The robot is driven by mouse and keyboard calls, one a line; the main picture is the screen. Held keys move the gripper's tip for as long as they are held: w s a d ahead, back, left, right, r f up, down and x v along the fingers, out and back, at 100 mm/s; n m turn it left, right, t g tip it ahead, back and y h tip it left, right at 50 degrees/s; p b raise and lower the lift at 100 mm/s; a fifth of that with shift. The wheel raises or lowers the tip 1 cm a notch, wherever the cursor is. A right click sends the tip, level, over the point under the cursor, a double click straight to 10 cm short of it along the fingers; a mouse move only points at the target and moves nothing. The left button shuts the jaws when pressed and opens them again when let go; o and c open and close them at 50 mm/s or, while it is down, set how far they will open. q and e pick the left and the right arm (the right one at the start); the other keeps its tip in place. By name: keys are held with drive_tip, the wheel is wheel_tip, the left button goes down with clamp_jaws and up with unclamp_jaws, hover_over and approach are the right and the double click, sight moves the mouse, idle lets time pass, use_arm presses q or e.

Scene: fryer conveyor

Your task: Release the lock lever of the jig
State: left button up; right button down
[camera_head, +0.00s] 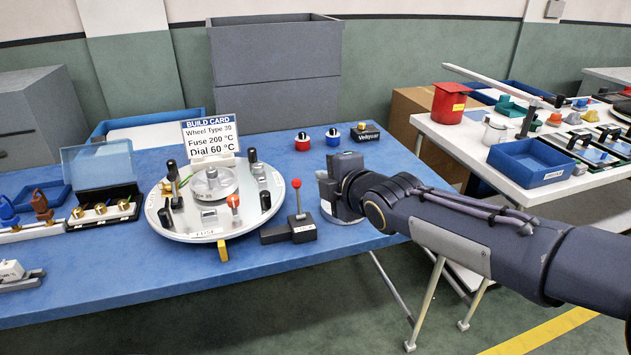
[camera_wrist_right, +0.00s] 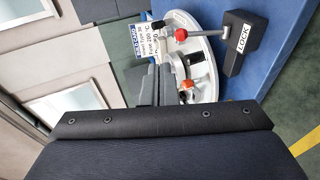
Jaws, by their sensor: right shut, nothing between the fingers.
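The jig is a round white plate (camera_head: 183,233) on the blue table, with a central hub, several black handles and an orange-topped knob. At its right front stands the lock lever (camera_head: 298,201), a rod with a red ball, upright on a dark block (camera_head: 277,235). In the right wrist view the lever's red ball (camera_wrist_right: 181,34) and its block marked LOCK (camera_wrist_right: 232,48) show beyond my fingers. My right gripper (camera_head: 323,188) is shut and empty, just right of the lever and apart from it; its fingers also show in the wrist view (camera_wrist_right: 158,88). My left gripper is out of view.
A build card (camera_head: 208,135) stands behind the plate. Red and blue knobs (camera_head: 304,141) sit at the table's back. An open clear-lidded box (camera_head: 101,190) is left of the plate. A white side table with a blue bin (camera_head: 531,162) is at right.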

drive_tip(key=shift+v, duration=1)
drive_tip(key=shift+w+d+r, duration=0.1)
drive_tip(key=shift+r, duration=0.05)
drive_tip(key=s+d+f+m+g+h, duration=0.1)
drive_tip(key=s+d+f+m+g, duration=0.1)
drive_tip(key=s+d+f+m, duration=0.4)
drive_tip(key=s+d+f+m+g+h, duration=0.1)
drive_tip(key=s+d+f+m, duration=0.1)
drive_tip(key=s+d+m, duration=0.65)
drive_tip(key=s+d+f+m+g, duration=0.2)
drive_tip(key=s+f+m, duration=0.25)
drive_tip(key=s, duration=0.35)
drive_tip(key=s+d+f+m+g, duration=0.2)
drive_tip(key=s+f+m, duration=0.3)
drive_tip(key=s, duration=0.4)
wheel_tip(320, 180, up, 14)
drive_tip(key=p, duration=1.2)
drive_tip(key=shift+w+a+m+h, duration=0.2)
drive_tip(key=shift+w+m+h, duration=0.1)
drive_tip(key=shift+w+h, duration=0.1)
